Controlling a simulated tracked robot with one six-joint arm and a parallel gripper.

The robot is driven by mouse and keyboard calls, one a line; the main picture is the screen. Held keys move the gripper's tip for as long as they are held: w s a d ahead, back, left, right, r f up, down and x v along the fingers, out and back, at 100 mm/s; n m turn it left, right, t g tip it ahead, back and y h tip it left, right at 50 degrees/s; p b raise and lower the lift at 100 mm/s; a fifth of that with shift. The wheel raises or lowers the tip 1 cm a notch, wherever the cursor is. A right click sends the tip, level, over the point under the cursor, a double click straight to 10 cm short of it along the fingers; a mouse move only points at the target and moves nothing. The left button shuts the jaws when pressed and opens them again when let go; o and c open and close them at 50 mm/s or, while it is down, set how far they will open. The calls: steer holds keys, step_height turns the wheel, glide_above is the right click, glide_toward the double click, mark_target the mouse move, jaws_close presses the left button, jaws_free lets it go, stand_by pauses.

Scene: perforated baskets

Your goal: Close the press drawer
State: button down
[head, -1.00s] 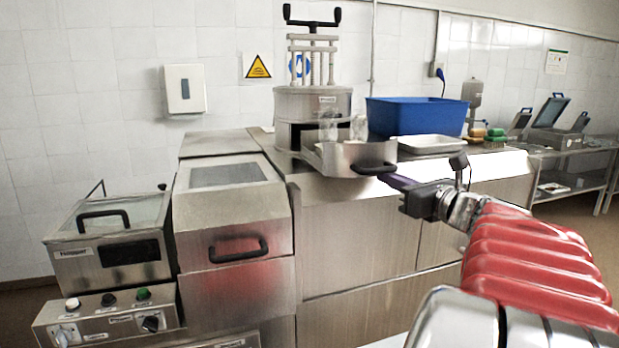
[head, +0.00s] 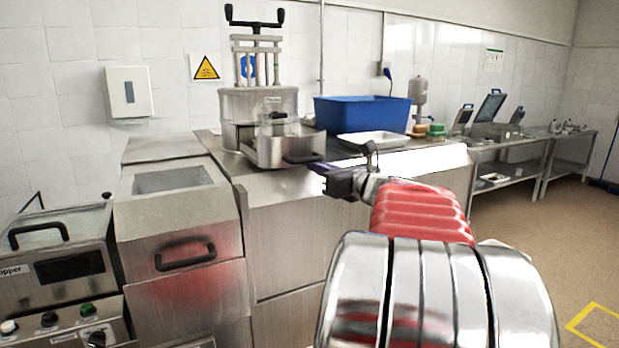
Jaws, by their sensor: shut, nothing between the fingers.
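The metal press (head: 240,105), with a black crank on top, stands on the steel counter at the back. Its drawer (head: 262,152) sticks partly out of the front toward the lower right, with a black handle (head: 304,157).
A blue bin (head: 362,115) and a white tray (head: 373,140) stand right of the press, behind my gripper. A lidded machine (head: 178,215) stands at the left. Open floor (head: 515,225) lies to the right.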

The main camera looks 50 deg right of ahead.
steer(key=x, duration=0.3)
steer(key=d+x, duration=0.1)
steer(key=x, duration=0.6)
steer(key=shift+d, duration=0.25)
steer(key=shift+s, duration=0.1)
steer(key=shift+s+a, duration=0.2)
steer(key=shift+s, duration=0.35)
steer(key=v, duration=1.2)
steer(key=shift+s, duration=0.4)
steer(key=shift+f, duration=0.1)
